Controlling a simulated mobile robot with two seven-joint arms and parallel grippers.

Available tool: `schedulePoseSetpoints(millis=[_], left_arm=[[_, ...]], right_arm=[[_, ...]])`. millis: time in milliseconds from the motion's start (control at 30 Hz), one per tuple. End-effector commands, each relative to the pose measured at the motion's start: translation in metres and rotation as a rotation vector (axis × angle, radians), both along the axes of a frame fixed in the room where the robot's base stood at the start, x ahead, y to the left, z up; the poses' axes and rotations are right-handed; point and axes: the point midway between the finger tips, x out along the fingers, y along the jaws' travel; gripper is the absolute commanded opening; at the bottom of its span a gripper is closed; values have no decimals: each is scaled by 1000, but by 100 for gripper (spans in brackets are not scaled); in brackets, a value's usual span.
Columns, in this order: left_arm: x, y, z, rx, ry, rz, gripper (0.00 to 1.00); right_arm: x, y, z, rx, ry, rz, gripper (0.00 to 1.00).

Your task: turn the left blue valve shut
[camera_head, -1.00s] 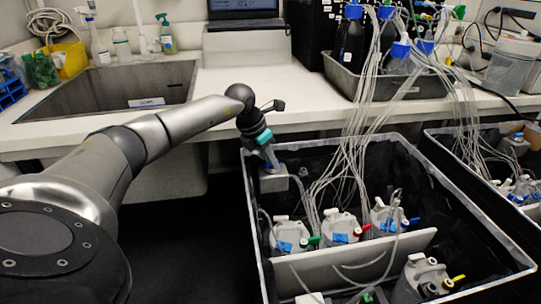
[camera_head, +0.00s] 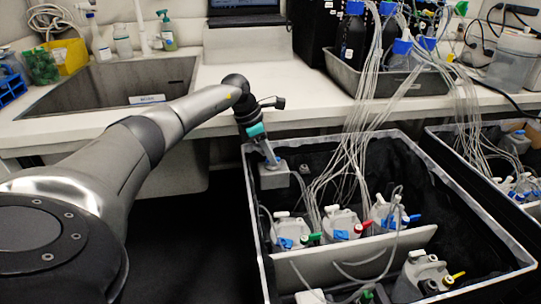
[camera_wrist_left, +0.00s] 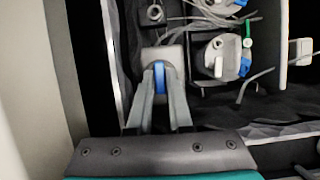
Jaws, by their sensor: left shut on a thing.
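The left blue valve has a blue handle (camera_wrist_left: 160,78) on a pale grey block (camera_wrist_left: 163,55), seen in the left wrist view. In the head view the block (camera_head: 273,178) sits at the far left corner of the black-lined bin. My left gripper (camera_wrist_left: 164,88) is shut on the handle, with one finger on each side. In the head view my left gripper (camera_head: 271,158) points down at the block, and its fingers hide most of the handle. My right gripper is in neither view.
The bin (camera_head: 252,232) holds several white vessels with green (camera_head: 315,236), red (camera_head: 365,226) and blue (camera_head: 415,218) valves. Thin tubes (camera_head: 345,160) run from it up to bottles in a grey tray (camera_head: 430,85). A sink (camera_head: 60,105) lies behind my arm.

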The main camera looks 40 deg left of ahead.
Motion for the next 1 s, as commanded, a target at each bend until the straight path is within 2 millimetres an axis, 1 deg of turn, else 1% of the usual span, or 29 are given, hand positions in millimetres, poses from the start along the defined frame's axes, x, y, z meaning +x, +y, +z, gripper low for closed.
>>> schedulePoseSetpoints(millis=[267,300,500,567,867,1000], left_arm=[[1,0,1,1,-3,-1,0],[1,0,1,1,-3,-1,20],[1,0,1,1,-2,0,42],[1,0,1,2,-3,0,48],[1,1,1,4,-5,9,48],[0,2,1,4,-5,55,48]], right_arm=[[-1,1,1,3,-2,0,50],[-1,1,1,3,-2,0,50],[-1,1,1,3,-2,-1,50],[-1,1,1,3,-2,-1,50],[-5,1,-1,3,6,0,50],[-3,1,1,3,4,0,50]])
